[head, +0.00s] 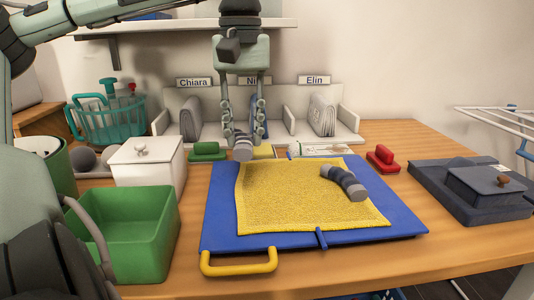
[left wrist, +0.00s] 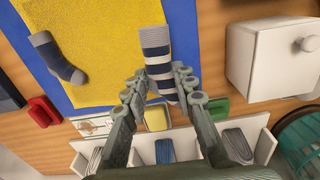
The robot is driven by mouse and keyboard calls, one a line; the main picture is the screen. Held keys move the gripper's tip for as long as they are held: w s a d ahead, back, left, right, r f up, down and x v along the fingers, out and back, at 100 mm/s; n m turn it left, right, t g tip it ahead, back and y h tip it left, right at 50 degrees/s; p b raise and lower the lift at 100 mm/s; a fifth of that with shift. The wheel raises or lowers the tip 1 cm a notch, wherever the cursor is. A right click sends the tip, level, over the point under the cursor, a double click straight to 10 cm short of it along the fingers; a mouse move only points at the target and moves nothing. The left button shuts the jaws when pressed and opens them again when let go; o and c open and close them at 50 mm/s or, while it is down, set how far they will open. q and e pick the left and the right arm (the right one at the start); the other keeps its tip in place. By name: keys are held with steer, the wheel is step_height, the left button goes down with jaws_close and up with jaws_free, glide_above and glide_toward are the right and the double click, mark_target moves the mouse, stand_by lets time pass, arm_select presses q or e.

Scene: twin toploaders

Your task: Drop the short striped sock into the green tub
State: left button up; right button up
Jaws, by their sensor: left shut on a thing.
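My left gripper (head: 243,138) is shut on a navy and pale grey striped sock (head: 243,153) near the far left edge of the blue board (head: 410,222). In the left wrist view, the striped sock (left wrist: 155,48) lies between the fingers (left wrist: 158,82) and sticks out past them. How high it hangs is hard to tell. Another sock (head: 343,182), dark blue with grey ends, lies on the yellow towel (head: 285,205); it also shows in the left wrist view (left wrist: 57,57). The green tub (head: 150,243) stands at the front left, its inner floor partly hidden. My right gripper is out of view.
A white lidded box (head: 150,165) stands behind the tub. A labelled divider rack (head: 350,125) with folded cloth stands at the back. A red brush (head: 383,160) and a dark lidded case (head: 480,190) are on the right. My left arm crosses above the left side.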

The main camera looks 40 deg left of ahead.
arm_select(q)
steer(key=a+r, duration=0.1)
steer(key=a, duration=0.1)
steer(key=s+a+r, duration=0.1)
steer(key=a, duration=0.1)
steer(key=s+a+r, duration=0.1)
steer(key=a+r, duration=0.1)
steer(key=shift+s, duration=0.25)
